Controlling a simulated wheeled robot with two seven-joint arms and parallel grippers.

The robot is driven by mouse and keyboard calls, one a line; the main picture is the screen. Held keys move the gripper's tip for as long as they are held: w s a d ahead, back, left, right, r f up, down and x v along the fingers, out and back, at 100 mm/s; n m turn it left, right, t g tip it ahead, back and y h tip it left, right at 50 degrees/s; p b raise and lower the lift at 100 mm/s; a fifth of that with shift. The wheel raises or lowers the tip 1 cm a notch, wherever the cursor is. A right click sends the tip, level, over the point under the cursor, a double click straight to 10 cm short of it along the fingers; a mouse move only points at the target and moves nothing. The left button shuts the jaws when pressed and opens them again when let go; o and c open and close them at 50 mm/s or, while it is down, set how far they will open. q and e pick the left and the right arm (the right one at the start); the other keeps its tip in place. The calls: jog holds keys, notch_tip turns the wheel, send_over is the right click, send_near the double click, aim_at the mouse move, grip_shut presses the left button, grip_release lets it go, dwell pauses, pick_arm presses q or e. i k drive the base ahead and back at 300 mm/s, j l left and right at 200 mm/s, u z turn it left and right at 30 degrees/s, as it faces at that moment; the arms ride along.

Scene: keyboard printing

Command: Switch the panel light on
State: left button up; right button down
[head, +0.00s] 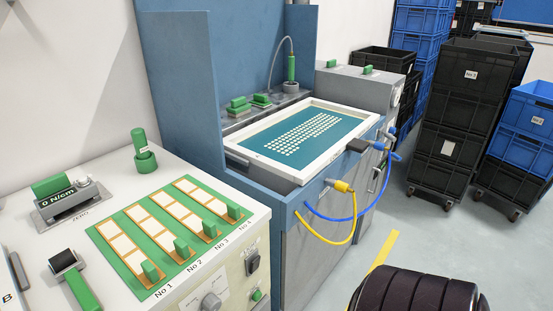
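I cannot tell for certain which control is the panel light's switch. On the front face of the white cabinet (230,240) at left is a small black switch (252,263) with a label above it, too small to read. Below it are a round grey knob (211,301) and a green button (258,295). A framed panel with a teal field and rows of pale key shapes (312,133) lies on the blue station; no lit lamp is evident. Neither of my grippers shows. A dark ribbed part at bottom right appears to be my own arm.
The cabinet top holds a green-handled gauge (66,200), a green tool in a holder (142,150) and a green tray (165,230) with several slots. Blue and yellow cables (325,225) loop from the blue station (180,80). Stacked crates (468,110) stand at right; grey floor lies between.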

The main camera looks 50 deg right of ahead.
aim_at(255, 264)
jog(key=i+z, duration=0.15)
jog(key=z, duration=1.4)
